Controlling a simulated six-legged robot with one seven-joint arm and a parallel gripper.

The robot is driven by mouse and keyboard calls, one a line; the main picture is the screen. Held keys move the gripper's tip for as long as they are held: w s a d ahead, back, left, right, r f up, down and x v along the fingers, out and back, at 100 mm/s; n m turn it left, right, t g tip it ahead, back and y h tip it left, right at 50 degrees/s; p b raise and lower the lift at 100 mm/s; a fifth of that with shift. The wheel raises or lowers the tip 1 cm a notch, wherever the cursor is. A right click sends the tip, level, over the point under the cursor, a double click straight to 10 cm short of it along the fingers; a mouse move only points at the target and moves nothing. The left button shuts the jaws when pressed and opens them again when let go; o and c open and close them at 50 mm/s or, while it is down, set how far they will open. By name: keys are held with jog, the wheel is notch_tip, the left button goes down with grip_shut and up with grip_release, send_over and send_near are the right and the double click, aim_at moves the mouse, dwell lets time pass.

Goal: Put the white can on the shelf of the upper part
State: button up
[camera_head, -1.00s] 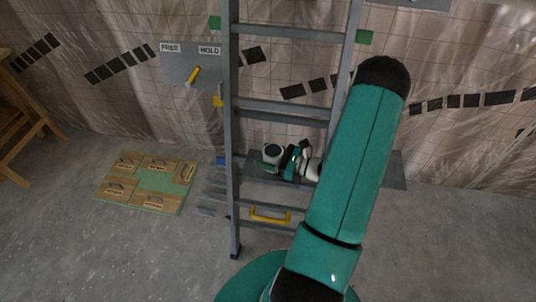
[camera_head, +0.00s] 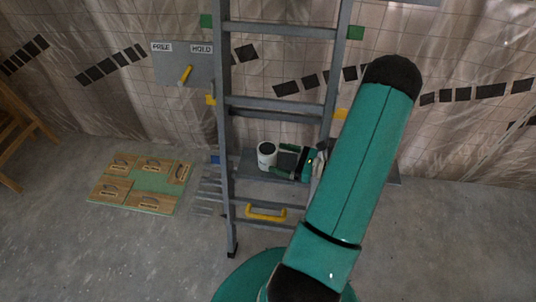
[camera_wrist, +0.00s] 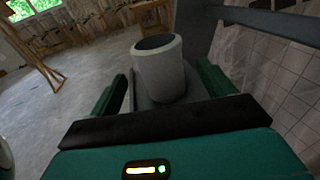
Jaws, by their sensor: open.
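The white can (camera_head: 267,156) stands upright on a low grey shelf (camera_head: 248,168) behind the ladder's rails in the head view. In the wrist view the can (camera_wrist: 160,72) is straight ahead, its dark open top showing. My gripper (camera_head: 278,160) is just right of the can, its fingers pointing left towards it. In the wrist view my gripper (camera_wrist: 161,88) is open, with one green finger on each side of the can's lower part. I cannot tell whether the fingers touch it. Part of my wrist is hidden behind my arm.
A grey ladder-like frame (camera_head: 225,130) with rungs and a yellow handle (camera_head: 266,213) stands in front of the shelf. A grey panel (camera_head: 182,66) marked FREE and HOLD has a yellow lever. A board with wooden blocks (camera_head: 118,189) lies on the floor at left.

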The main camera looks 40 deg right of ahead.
jog(key=v, duration=0.5)
dwell(0.6)
